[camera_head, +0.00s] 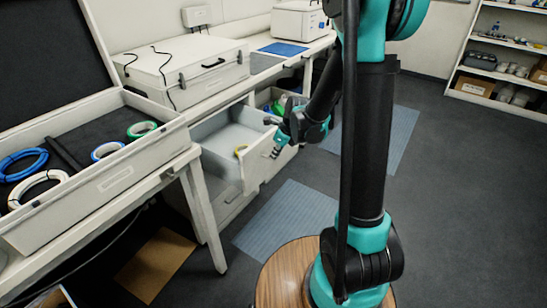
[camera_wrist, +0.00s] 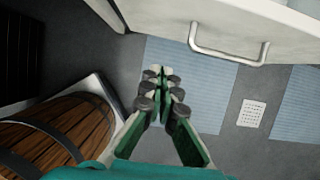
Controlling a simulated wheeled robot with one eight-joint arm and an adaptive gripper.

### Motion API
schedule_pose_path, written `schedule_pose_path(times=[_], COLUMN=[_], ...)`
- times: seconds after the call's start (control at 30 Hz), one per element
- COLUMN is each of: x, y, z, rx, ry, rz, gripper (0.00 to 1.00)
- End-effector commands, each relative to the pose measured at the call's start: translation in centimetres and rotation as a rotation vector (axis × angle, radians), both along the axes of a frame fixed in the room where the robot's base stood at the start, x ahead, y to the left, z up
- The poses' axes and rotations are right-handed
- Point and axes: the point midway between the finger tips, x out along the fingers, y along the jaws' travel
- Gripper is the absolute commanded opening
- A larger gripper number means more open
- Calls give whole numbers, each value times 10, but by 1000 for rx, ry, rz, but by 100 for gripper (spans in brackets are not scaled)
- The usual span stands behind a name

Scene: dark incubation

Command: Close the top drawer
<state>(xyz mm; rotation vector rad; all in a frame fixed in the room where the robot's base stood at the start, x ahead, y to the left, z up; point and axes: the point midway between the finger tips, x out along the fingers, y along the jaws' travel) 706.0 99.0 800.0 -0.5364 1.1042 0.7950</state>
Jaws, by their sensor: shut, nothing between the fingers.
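An open case (camera_head: 118,182) with coiled cables stands on the bench at left. A white box (camera_head: 185,70) sits behind it. Blue mats (camera_head: 290,222) lie on the floor, and a brown sheet (camera_head: 156,264) lies below the bench. Shelves (camera_head: 505,60) stand far right. Floor between is clear.

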Motion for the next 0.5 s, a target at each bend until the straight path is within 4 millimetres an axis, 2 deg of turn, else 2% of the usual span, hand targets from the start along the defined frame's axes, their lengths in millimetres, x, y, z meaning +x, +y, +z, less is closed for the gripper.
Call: schedule_pose_path(times=[0.5], x=[17], y=[21], z=[-66], rx=[-1], ry=[-2], rz=[2], gripper=[0])
